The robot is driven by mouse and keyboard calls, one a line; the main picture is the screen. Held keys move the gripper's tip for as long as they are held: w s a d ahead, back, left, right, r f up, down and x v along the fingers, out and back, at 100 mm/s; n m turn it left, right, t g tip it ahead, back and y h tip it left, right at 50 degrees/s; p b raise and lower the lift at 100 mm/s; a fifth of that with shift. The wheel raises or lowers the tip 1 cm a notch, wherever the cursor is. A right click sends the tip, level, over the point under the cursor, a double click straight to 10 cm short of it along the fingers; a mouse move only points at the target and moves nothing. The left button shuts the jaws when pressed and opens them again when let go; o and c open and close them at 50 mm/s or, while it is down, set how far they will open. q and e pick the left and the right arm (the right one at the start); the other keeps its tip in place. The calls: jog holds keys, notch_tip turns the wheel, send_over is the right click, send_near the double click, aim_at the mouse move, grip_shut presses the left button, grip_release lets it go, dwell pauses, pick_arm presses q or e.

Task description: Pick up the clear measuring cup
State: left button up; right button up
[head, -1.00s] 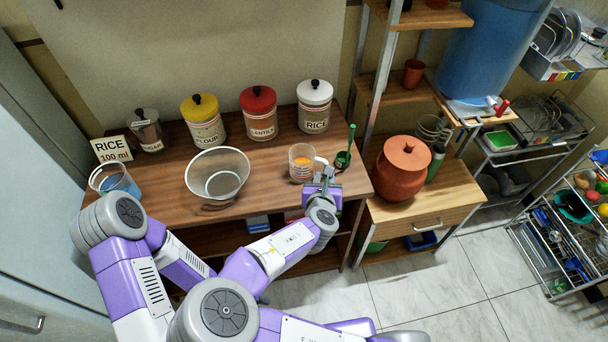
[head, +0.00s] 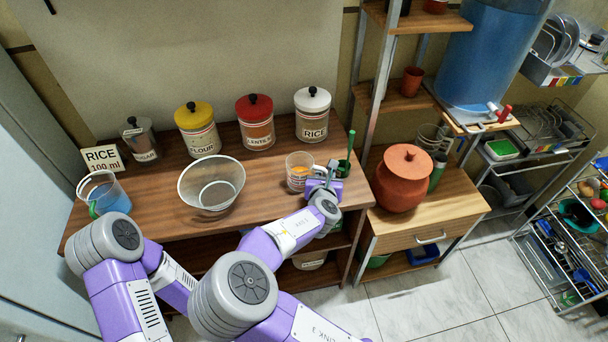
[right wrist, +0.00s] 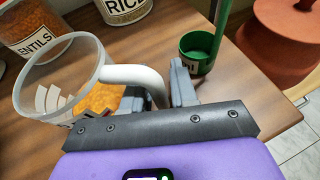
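The clear measuring cup (head: 299,172) stands upright on the wooden table and has orange contents low inside. In the right wrist view the cup (right wrist: 62,82) is at the left, with printed marks and a pale curved handle (right wrist: 140,76). My right gripper (head: 324,172) is at the cup's right side. In the right wrist view its fingers (right wrist: 158,92) stand on either side of the handle. Whether they press on it is unclear. My left arm is at the lower left of the head view; its gripper is not visible.
A green holder (right wrist: 202,48) with an upright green handle stands close right of the gripper. A clear bowl (head: 212,188) is left of the cup. The rice jar (head: 312,116) and lentils jar (head: 255,122) stand behind. A cup with blue contents (head: 112,200) is far left.

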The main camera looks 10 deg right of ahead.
grip_shut()
jog(key=shift+r, duration=0.1)
